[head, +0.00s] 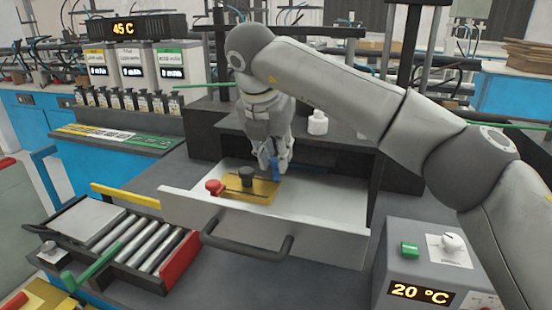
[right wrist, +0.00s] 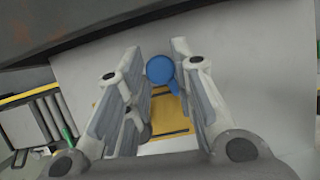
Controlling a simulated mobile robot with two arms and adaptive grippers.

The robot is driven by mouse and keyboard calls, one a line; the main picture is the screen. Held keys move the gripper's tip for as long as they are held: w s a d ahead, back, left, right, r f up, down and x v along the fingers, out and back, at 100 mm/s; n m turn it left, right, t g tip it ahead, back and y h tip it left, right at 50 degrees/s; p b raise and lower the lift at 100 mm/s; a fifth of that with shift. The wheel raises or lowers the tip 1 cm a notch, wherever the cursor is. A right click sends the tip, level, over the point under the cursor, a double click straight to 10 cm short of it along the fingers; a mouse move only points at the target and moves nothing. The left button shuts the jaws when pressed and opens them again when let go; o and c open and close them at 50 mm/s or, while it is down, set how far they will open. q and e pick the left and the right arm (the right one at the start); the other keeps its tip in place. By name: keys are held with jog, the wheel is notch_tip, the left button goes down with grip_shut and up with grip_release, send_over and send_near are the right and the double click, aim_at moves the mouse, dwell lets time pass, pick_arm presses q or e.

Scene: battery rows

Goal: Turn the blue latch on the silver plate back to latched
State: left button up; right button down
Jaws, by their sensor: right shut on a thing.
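The blue latch (head: 275,172) is a round blue head with a short arm, inside the open drawer at the far right end of a gold plate (head: 262,192). It also shows in the right wrist view (right wrist: 160,69), between my fingertips. My right gripper (head: 274,163) points down from above and is shut on the blue latch, partly hiding it in the head view. The surface around the gold plate is pale silver-grey (head: 315,200); I cannot tell a separate silver plate from the drawer floor. My left gripper is not in view.
A red knob (head: 214,187) and a black knob (head: 246,175) stand near the gripper. The drawer front (head: 330,242) has a dark handle. A white bottle (head: 318,123) stands behind. A control box (head: 412,268) reading 20 °C stands at right, a roller tray (head: 125,262) at left.

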jog(key=shift+w+a+r+m+g+h, duration=0.1)
jog(key=shift+m+g+h, duration=0.35)
jog(key=shift+m, duration=1.35)
jog(key=c, duration=1.2)
grip_release()
jog(key=v, duration=1.2)
jog(key=shift+a, duration=0.15)
